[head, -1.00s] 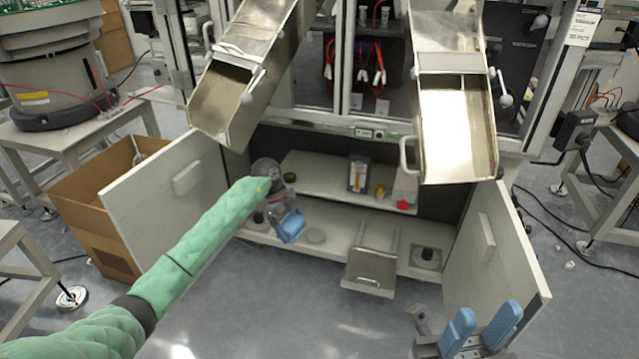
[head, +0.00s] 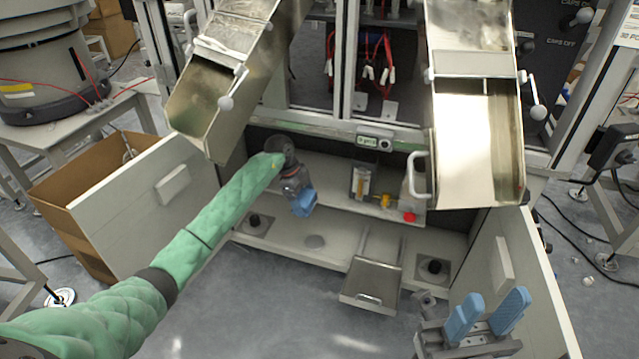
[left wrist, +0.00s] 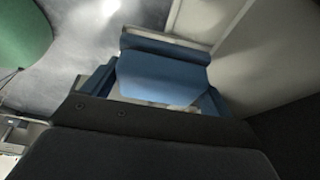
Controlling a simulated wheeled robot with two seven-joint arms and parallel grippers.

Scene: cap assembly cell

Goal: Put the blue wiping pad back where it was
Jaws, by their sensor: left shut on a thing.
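My left gripper (head: 303,204) reaches into the open cabinet, in front of the left part of its upper shelf and above the lower shelf. In the left wrist view the blue wiping pad (left wrist: 160,80) sits between the fingers, and the gripper is shut on it. In the head view pad and fingertips are both blue and hard to tell apart. My right gripper (head: 487,316) is at the lower right, in front of the right cabinet door. Its two blue fingers stand apart with nothing between them.
The upper shelf (head: 335,190) holds a small box (head: 362,182), a yellow item (head: 385,201) and a pale container with a red cap (head: 410,216). A pulled-out metal tray (head: 370,284) juts forward. Metal chutes (head: 208,100) overhang.

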